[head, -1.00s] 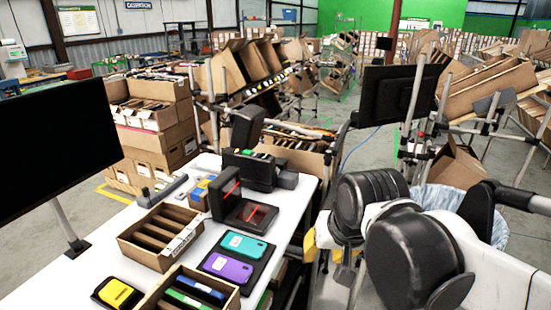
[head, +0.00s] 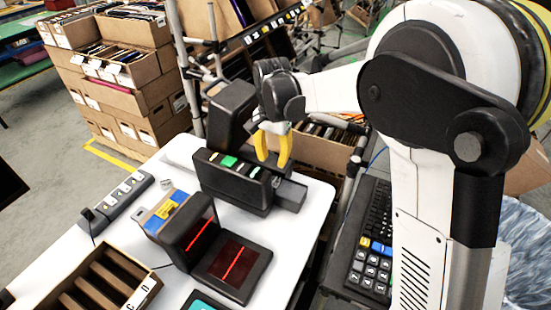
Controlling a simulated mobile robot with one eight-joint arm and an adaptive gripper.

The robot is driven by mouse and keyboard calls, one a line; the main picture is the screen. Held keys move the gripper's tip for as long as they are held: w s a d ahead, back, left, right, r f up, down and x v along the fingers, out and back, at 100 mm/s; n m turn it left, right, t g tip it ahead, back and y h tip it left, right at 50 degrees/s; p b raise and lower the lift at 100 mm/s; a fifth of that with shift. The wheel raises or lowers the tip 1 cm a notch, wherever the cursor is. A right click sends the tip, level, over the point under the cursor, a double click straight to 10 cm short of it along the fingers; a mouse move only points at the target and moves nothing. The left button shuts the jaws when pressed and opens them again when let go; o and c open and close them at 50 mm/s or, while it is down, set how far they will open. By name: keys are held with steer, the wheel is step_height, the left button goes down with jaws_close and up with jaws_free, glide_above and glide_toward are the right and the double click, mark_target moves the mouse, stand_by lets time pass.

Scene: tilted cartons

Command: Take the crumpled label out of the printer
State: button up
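The black printer (head: 228,188) stands on the white table (head: 304,232), with a green button on its front panel and its dark lid (head: 231,112) raised. My gripper (head: 272,164) has two yellow fingers pointing down at the right part of the printer, beside the raised lid. The fingers are apart, with a gap between them, and I see nothing held there. I cannot tell whether they touch the printer. I cannot make out the crumpled label; the printer's inside is hidden behind its front panel and my gripper.
A black scanner (head: 243,272) with red lines stands in front of the printer, beside a blue and yellow box (head: 163,214). A power strip (head: 122,198) and a divided cardboard tray (head: 88,282) lie left. A keyboard (head: 377,232) is right. Stacked cartons (head: 130,92) stand behind.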

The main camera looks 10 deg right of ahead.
steer(key=shift+w+a+f, duration=0.1)
steer(key=shift+w+f, duration=0.35)
steer(key=shift+f, duration=0.1)
steer(key=f+b, duration=0.1)
steer(key=f, duration=0.4)
steer(key=shift+s+b, duration=0.2)
steer(key=shift+b, duration=0.2)
steer(key=f, duration=0.1)
steer(key=f+b, duration=0.1)
steer(key=f, duration=0.1)
steer(key=f+b, duration=0.1)
steer(key=f, duration=0.1)
steer(key=shift+w+d, duration=0.3)
steer(key=shift+d, duration=0.05)
steer(key=shift+w, duration=0.1)
steer(key=c, duration=0.3)
